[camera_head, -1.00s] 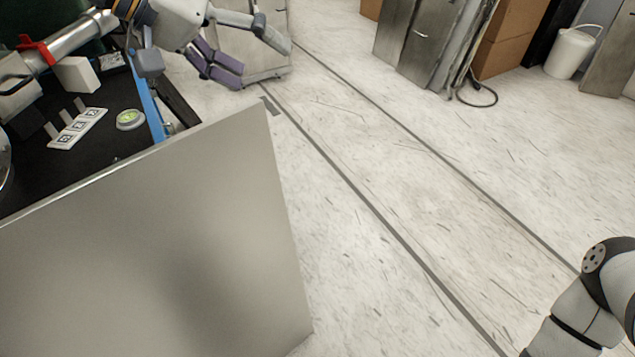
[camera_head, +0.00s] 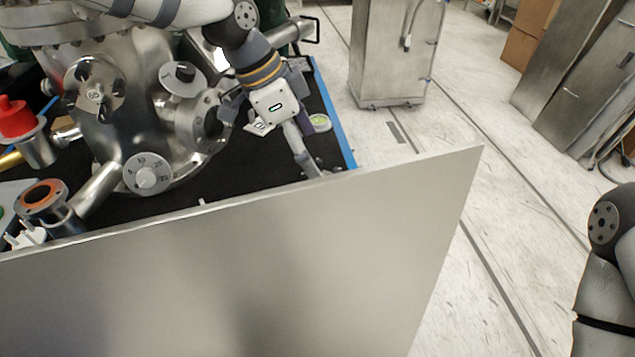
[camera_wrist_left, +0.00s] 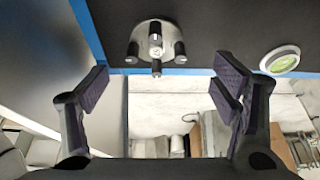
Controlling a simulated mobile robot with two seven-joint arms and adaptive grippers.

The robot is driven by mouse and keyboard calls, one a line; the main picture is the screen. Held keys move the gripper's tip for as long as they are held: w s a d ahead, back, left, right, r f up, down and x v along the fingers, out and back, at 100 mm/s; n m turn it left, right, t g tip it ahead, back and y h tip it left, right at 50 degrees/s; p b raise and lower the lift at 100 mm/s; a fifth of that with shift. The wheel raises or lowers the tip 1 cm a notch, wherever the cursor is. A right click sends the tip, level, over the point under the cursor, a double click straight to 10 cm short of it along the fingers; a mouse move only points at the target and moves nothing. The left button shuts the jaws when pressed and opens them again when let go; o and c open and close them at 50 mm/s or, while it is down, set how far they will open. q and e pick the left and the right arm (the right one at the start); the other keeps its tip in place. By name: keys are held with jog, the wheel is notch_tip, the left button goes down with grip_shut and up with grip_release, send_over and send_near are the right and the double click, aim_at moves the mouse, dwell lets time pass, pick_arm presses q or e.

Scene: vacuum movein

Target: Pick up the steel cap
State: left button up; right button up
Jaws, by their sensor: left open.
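A round steel piece with several dark-tipped posts, which looks like the steel cap (camera_wrist_left: 144,46), lies on the black table top near its blue edge in the left wrist view. My left gripper (camera_wrist_left: 162,84) is open and empty, with its purple-padded fingers apart on either side of the cap's line and not touching it. In the head view my left gripper (camera_head: 314,152) points down over the table's right end. I cannot make out the cap clearly there, behind the gripper and the grey panel. My right arm shows at the right edge; its gripper is out of view.
A large grey panel (camera_head: 250,265) stands in front of the table. A steel chamber (camera_head: 130,110) with ports fills the table's left. A white-rimmed green disc (camera_wrist_left: 283,60) lies right of the cap. A metal cabinet (camera_head: 392,55) stands beyond, with open floor around it.

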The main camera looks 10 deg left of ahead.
pick_arm(q)
jog(key=x, duration=0.6)
jog(key=shift+s+d+f, duration=0.1)
jog(key=shift+s+f, duration=0.1)
jog(key=shift+f, duration=0.1)
jog(key=shift+c, duration=0.5)
jog(key=shift+r, duration=0.1)
jog(key=c, duration=1.1)
